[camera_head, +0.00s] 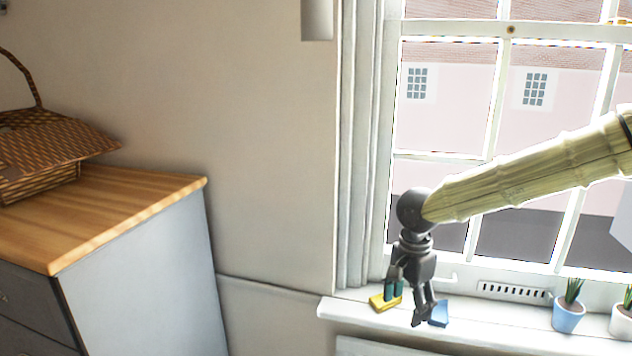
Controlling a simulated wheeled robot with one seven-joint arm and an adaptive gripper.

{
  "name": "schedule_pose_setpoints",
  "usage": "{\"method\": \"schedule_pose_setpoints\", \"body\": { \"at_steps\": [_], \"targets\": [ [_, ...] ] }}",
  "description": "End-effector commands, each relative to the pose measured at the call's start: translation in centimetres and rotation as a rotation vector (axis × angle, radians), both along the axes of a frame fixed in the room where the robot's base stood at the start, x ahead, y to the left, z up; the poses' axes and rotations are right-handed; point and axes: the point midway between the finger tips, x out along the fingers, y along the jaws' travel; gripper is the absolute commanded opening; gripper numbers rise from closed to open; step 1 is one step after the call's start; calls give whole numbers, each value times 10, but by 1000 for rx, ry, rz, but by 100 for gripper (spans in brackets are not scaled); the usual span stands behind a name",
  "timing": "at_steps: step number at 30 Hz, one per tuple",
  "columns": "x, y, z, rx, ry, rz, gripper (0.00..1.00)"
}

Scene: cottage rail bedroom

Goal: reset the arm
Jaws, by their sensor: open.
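My arm (530,172) reaches in from the right side of the head view, across the window. My gripper (408,305) hangs pointing down over the left end of the white windowsill. Its dark fingers are spread apart and I see nothing held between them. A yellow object (384,302) lies on the sill behind and beside the left finger. A blue object (438,314) lies just right of the right finger. Whether the fingers touch either one, I cannot tell.
The windowsill (480,327) runs below the sash window, with a blue plant pot (567,316) and a white pot (622,322) at right. A dresser (140,270) with a wooden top bears a wicker basket (45,150) at left. Bare wall lies between.

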Motion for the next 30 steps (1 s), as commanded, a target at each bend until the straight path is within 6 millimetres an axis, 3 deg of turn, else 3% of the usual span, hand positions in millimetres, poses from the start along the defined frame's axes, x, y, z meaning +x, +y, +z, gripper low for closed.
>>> {"method": "schedule_pose_setpoints", "body": {
  "at_steps": [8, 17, 23, 30],
  "targets": [
    [-1, -7, -45, -100, -11, 35, 69],
    [-11, -31, -111, -240, -40, 92, 69],
    [-30, -52, -180, -361, -82, 198, 69],
    [-68, -65, -260, -432, -133, 381, 69]
  ]
}}
